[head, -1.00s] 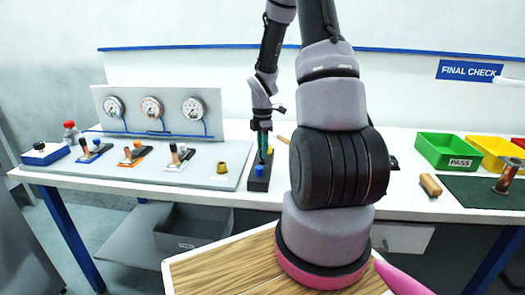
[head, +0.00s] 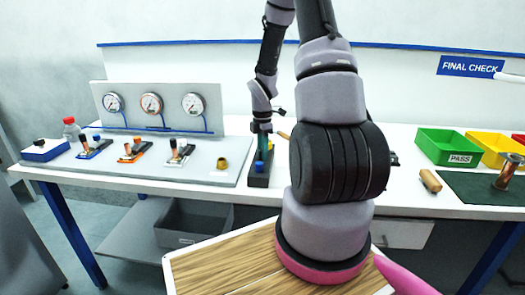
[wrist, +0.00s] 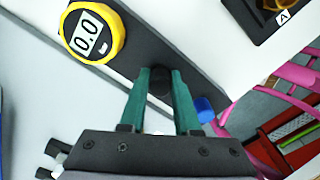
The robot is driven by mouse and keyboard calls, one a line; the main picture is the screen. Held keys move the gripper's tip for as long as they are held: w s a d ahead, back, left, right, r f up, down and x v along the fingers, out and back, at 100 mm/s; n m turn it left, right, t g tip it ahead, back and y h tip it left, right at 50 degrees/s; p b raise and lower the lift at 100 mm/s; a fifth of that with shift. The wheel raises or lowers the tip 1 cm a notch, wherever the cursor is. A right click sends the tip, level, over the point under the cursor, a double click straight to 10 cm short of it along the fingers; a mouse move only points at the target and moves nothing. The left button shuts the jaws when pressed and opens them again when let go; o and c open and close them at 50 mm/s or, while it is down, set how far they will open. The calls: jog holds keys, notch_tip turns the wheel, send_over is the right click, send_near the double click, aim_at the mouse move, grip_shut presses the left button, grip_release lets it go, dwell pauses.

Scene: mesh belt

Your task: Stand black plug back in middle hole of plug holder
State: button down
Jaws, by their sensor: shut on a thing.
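The black plug holder (head: 258,181) is a narrow dark block near the table's front, right of the grey board. In the wrist view the plug holder (wrist: 130,38) runs diagonally under the fingers. A blue plug (head: 259,167) stands at its near end; the blue plug also shows in the wrist view (wrist: 205,108). My gripper (head: 263,155) is upright over the holder's middle. In the wrist view my gripper (wrist: 160,82) has its green fingers shut on the black plug (wrist: 160,80). Dark on dark, I cannot tell whether the plug is in the hole or above it.
A wooden-handled tool (head: 430,181) and a green bin (head: 447,148) are on the right.

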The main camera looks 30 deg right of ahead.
jog(key=c, duration=0.5)
grip_release()
jog(key=shift+c, duration=0.2)
notch_tip(320, 180, up, 10)
jog(key=shift+f, duration=0.1)
jog(key=shift+r, duration=0.45)
